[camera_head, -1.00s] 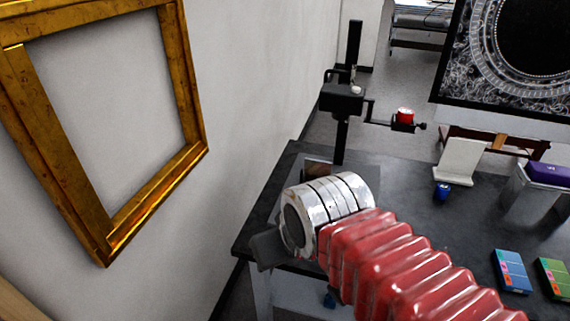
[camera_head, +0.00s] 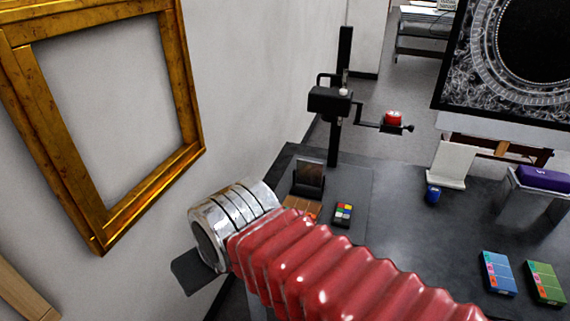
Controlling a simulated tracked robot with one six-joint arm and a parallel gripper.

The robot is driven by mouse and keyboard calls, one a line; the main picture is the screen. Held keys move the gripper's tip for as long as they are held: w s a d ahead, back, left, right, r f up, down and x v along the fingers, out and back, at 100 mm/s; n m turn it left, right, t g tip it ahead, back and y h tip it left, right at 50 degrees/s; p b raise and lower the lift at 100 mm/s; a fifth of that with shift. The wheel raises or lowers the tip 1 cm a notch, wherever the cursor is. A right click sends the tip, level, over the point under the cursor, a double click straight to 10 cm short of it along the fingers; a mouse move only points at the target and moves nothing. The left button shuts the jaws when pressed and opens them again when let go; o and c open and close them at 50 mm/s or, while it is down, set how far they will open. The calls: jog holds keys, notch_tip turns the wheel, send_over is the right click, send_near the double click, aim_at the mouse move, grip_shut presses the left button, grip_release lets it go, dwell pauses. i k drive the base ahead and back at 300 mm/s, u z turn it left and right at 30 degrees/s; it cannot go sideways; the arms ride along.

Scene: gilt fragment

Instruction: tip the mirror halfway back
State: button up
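A small dark brown panel (camera_head: 310,176) stands upright in a black holder near the back left of the dark table; it may be the mirror, but I cannot be sure. My arm, with red bellows and a metal wrist, reaches in from the bottom right. Only a dark flat part of my gripper (camera_head: 194,273) shows below the wrist, left of the table and in front of the white wall. It is apart from the panel in the picture. The fingertips and anything between them are hidden.
Beside the panel are a grid of coloured squares (camera_head: 343,214) and a black post (camera_head: 337,120) with a side arm bearing a red piece (camera_head: 393,118). A gilt frame (camera_head: 99,228) hangs at left. Blue (camera_head: 499,272) and green (camera_head: 545,283) boxes lie at right.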

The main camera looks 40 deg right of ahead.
aim_at(310, 173)
jog(key=u, duration=0.1)
jog(key=k, duration=1.2)
jog(key=z, duration=0.5)
jog(key=i, duration=1.2)
jog(key=z, duration=0.05)
